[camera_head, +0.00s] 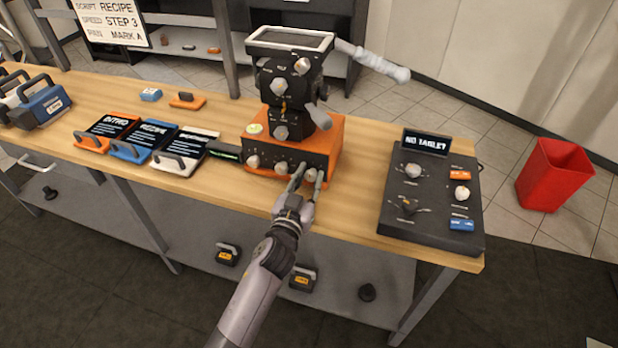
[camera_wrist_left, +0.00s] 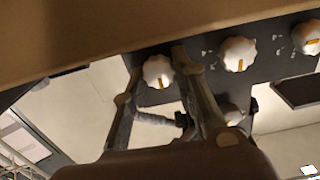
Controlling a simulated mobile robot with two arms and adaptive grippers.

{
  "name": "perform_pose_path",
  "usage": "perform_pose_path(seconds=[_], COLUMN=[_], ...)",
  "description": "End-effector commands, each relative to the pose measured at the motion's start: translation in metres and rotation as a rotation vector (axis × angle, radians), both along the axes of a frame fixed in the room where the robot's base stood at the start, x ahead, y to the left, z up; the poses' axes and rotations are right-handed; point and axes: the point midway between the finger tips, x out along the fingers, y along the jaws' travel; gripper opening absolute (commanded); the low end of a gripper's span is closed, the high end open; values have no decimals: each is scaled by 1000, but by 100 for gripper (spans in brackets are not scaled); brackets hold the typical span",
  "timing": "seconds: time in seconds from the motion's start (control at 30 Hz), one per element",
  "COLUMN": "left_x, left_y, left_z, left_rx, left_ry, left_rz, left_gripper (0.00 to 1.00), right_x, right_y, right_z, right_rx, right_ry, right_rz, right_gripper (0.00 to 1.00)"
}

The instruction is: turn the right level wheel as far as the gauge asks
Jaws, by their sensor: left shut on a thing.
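The right level wheel (camera_head: 310,175) is the rightmost white scalloped knob on the dark front of the orange base (camera_head: 333,150) under the camera head. In the left wrist view this wheel (camera_wrist_left: 158,71) shows an orange mark pointing roughly downward. My left gripper (camera_head: 308,174) has its two fingers on either side of the wheel and is shut on it. The fingers also flank it in the left wrist view (camera_wrist_left: 160,80). A small round pale-yellow dial (camera_head: 254,128), perhaps the gauge, sits at the base's top left; its reading is too small to tell. My right gripper is not in view.
Two more white knobs, a middle one (camera_head: 281,168) and a left one (camera_head: 253,162), sit beside the held wheel. A black control panel (camera_head: 395,222) stands to the right, with bare wooden tabletop (camera_head: 355,190) between. Dark slates (camera_head: 180,150) lie to the left.

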Motion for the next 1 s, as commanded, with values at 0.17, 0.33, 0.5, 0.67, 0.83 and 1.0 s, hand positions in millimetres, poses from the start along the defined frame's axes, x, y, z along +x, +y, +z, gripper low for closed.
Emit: perform_pose_path(seconds=[0.17, 0.33, 0.5, 0.67, 0.83, 1.0], left_x=[0, -1, -1, -1, -1, -1], left_y=[0, -1, -2, -2, -3, -3], left_z=[-1, -1, -1, -1, -1, -2], left_rx=[79, 201, 342, 467, 575, 655], left_ry=[-25, -64, -110, -152, -187, -212], left_rz=[0, 0, 0, 0, 0, 0], left_gripper=[0, 0, 0, 0, 0, 0], right_x=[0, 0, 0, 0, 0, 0], right_y=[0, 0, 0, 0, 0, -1], right_z=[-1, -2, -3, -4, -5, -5], right_rx=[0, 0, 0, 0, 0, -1], right_ry=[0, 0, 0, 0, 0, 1], right_rz=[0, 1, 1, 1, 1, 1], right_gripper=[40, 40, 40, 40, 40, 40])
